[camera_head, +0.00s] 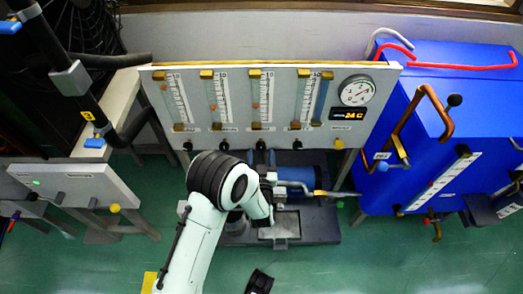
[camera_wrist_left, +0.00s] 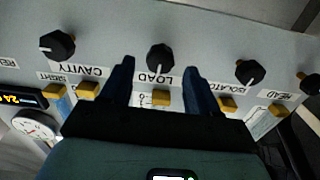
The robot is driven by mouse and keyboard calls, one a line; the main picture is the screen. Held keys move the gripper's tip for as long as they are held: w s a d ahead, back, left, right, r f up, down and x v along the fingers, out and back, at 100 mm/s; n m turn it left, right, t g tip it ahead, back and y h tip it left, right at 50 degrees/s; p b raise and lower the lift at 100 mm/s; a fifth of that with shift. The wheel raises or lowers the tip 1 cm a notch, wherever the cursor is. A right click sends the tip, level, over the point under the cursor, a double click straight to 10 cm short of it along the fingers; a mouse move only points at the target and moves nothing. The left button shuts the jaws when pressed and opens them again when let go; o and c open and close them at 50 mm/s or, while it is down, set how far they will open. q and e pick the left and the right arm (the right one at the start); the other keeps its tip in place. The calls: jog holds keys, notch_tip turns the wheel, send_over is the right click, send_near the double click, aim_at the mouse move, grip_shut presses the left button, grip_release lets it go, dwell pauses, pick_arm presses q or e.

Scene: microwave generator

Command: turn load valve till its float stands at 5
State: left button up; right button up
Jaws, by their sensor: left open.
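The load valve is a black knob with a white pointer mark (camera_wrist_left: 160,58), above the upside-down LOAD label in the left wrist view. In the head view I take it to be the middle knob (camera_head: 261,145) under the panel. The load flow tube (camera_head: 262,90) stands above it, with a small reddish float (camera_head: 256,105) somewhat below mid-tube; its exact reading is too small to tell. My left gripper (camera_wrist_left: 159,68) is open, its dark fingers on either side of the load knob's line and apart from it. In the head view its fingers are hard to make out. My right gripper is not identifiable.
Similar knobs flank it: cavity (camera_wrist_left: 57,46) and isolator (camera_wrist_left: 249,71). A round gauge (camera_head: 356,91) and a 24 C display (camera_head: 348,114) sit at the panel's right. A blue tank (camera_head: 450,110) with copper pipes stands right. A dark pump base (camera_head: 318,228) lies below the panel.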

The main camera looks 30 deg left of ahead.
aim_at(261, 146)
pick_arm(q)
jog(key=shift+x, duration=1.35)
pick_arm(e)
jog(key=shift+s+d+f, duration=0.1)
jog(key=shift+s+f, duration=0.4)
jog(key=shift+s, duration=0.05)
pick_arm(q)
jog(key=c, duration=1.1)
jog(key=shift+o, duration=0.3)
jog(key=shift+s+n+b, duration=0.1)
jog(key=shift+n+b, duration=0.35)
jog(key=shift+n, duration=0.25)
pick_arm(e)
jog(key=shift+s+d+f+g, duration=0.1)
jog(key=shift+s+f+g, duration=0.3)
jog(key=shift+s+f, duration=0.15)
pick_arm(q)
jog(key=o, duration=1)
jog(key=shift+o, duration=0.2)
